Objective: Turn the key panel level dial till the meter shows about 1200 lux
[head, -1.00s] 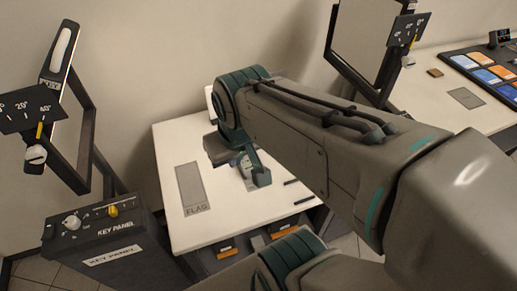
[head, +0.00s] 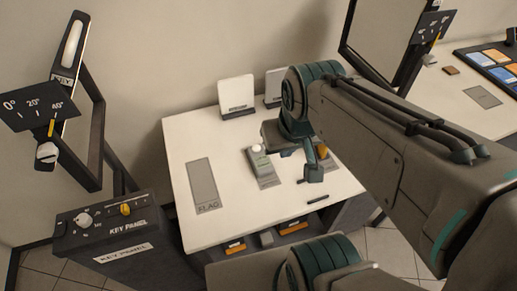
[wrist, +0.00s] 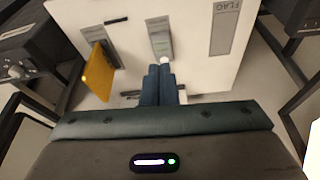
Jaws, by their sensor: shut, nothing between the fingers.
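The key panel (head: 115,240) is a dark box at the left of the head view. Its top has a white dial (head: 83,220) with a scale around it and a yellow knob (head: 126,208). A grey device with a white dome (head: 262,168), which looks like the light meter, lies on the white table; its reading is too small to tell. It also shows in the wrist view (wrist: 160,42). My gripper (head: 315,174) is shut and empty above the table, right of the meter and well away from the panel. Its closed fingers show in the wrist view (wrist: 158,84).
The white table (head: 225,145) carries a grey FLAG pad (head: 203,182), white cards (head: 237,95) at the back and a yellow piece (wrist: 98,72). A tilted lamp frame (head: 88,120) with an angle scale (head: 35,107) rises behind the key panel. Another frame stands back right.

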